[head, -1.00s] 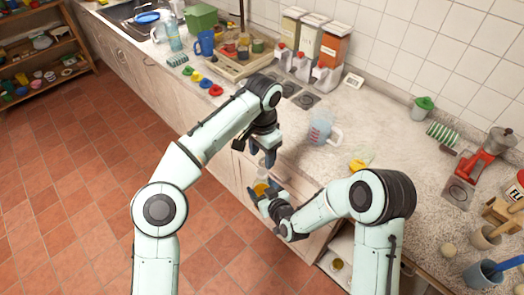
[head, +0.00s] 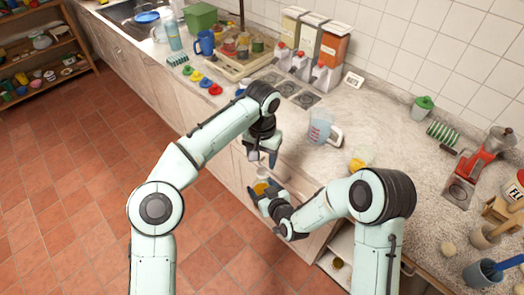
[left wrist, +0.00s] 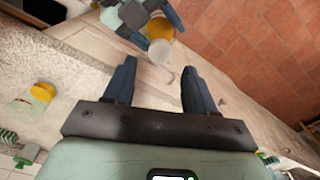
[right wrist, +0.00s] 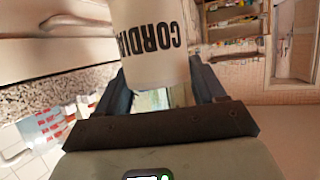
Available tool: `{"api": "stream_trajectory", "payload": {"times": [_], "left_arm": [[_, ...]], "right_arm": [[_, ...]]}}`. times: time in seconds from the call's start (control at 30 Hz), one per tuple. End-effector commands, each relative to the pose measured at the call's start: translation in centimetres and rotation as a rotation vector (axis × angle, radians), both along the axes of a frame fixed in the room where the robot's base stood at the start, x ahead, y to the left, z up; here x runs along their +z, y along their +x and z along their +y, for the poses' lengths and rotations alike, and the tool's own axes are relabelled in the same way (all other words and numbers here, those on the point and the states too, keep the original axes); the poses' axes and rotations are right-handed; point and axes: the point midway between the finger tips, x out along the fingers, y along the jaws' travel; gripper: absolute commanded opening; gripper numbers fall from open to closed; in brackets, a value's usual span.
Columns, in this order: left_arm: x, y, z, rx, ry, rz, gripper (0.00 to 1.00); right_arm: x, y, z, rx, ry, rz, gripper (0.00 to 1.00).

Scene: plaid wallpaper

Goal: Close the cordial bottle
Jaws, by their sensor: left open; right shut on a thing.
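The cordial bottle (head: 262,187) is held over the floor just in front of the counter. Its white label with dark letters (right wrist: 152,40) fills the top of the right wrist view. My right gripper (head: 264,196) is shut on the bottle. In the left wrist view the bottle shows amber contents (left wrist: 160,28) and a pale, clear upper end. My left gripper (head: 263,160) is above the bottle, with its fingers spread and nothing clearly seen between them. The bottle's end lies beyond the left fingertips (left wrist: 157,85). I cannot make out a cap on the bottle.
Coloured knob-like pieces (head: 205,82) lie near the front edge. A red mill (head: 484,158) is at right.

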Motion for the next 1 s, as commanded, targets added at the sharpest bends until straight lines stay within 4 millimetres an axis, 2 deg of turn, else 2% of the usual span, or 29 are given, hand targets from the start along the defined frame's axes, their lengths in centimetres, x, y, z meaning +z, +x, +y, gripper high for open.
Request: {"api": "stream_trajectory", "payload": {"times": [0.1,0.3,0.47,0.73,0.77,0.9,0.93,1.0], "left_arm": [[-2.1,0.0,0.1,-0.001,0.002,0.004,0.56],[-4.6,0.0,0.0,0.000,0.000,0.001,0.56],[-5.4,0.0,0.0,0.000,-0.001,0.000,0.56],[-5.5,0.0,0.0,0.000,-0.001,0.000,0.56],[-5.5,0.0,0.0,0.000,-0.001,0.000,0.49],[-5.5,0.0,0.0,0.000,0.000,-0.001,0.04],[-5.5,0.0,0.0,0.000,0.000,-0.001,0.00],[-5.5,0.0,0.0,0.000,0.000,-0.001,0.00]], "right_arm": [[0.1,0.1,0.0,0.000,0.001,-0.004,0.00],[0.1,0.1,0.0,0.000,0.001,-0.004,0.00],[0.1,0.1,0.0,0.000,0.001,-0.004,0.00],[0.2,0.1,0.0,0.000,0.001,-0.004,0.00],[0.2,0.1,0.0,0.000,0.001,-0.004,0.00],[0.2,0.1,0.0,0.000,0.001,-0.004,0.00],[0.1,0.1,0.0,0.000,0.001,-0.004,0.00],[0.1,0.1,0.0,0.000,0.001,-0.004,0.00]]}}
